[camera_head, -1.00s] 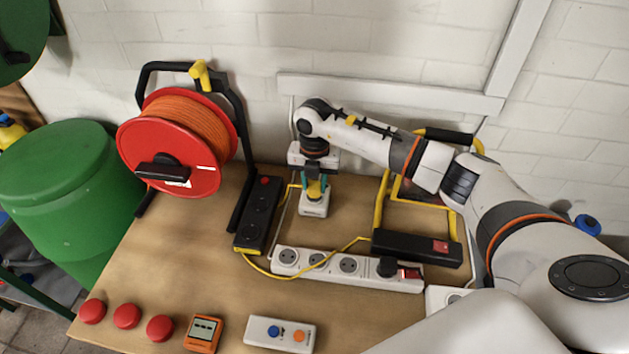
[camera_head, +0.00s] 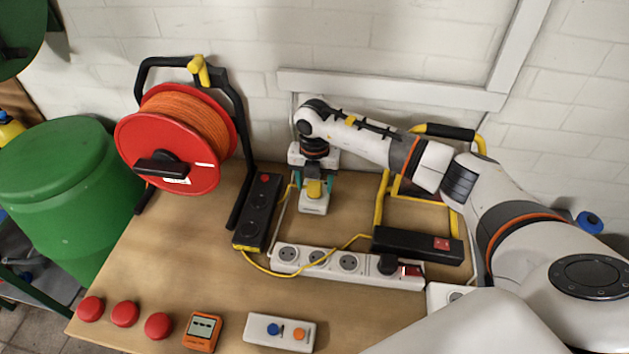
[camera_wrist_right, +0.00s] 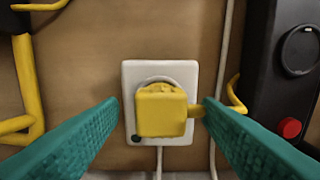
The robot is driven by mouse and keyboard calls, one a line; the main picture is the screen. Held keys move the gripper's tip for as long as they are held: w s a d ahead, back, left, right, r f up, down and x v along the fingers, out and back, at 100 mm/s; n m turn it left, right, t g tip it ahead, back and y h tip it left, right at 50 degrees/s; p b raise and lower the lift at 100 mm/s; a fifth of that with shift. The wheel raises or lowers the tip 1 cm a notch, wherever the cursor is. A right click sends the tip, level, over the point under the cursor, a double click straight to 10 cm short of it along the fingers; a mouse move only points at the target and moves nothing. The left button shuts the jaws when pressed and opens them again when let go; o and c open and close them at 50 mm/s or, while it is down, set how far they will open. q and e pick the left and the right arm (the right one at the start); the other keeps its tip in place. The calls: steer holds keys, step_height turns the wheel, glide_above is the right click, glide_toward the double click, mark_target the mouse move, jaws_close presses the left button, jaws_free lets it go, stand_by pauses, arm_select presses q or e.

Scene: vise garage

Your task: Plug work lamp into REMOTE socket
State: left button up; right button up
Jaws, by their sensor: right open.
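The yellow plug (camera_head: 314,188) of the work lamp sits in a white single socket (camera_head: 313,206) on the bench. In the right wrist view the plug (camera_wrist_right: 161,110) covers the middle of the socket plate (camera_wrist_right: 186,75), and a yellow cord leaves its side. My right gripper (camera_head: 314,184) is open above the socket. Its teal fingers (camera_wrist_right: 161,108) stand on either side of the plug, apart from it. The work lamp (camera_head: 418,246) has a black bar and yellow frame and stands at the right. Its yellow cord runs over the bench. My left gripper is out of view.
A white power strip (camera_head: 335,265) with a black plug lies in front. A black socket strip (camera_head: 258,212) lies left of my gripper, beside the red cable reel (camera_head: 145,150). Red buttons (camera_head: 124,313), an orange meter (camera_head: 202,331) and a grey two-button remote (camera_head: 280,332) line the front.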

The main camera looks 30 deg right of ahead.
step_height(320, 180, up, 12)
steer(key=b, duration=0.2)
stand_by(0.4)
steer(key=shift+f, duration=0.1)
stand_by(0.4)
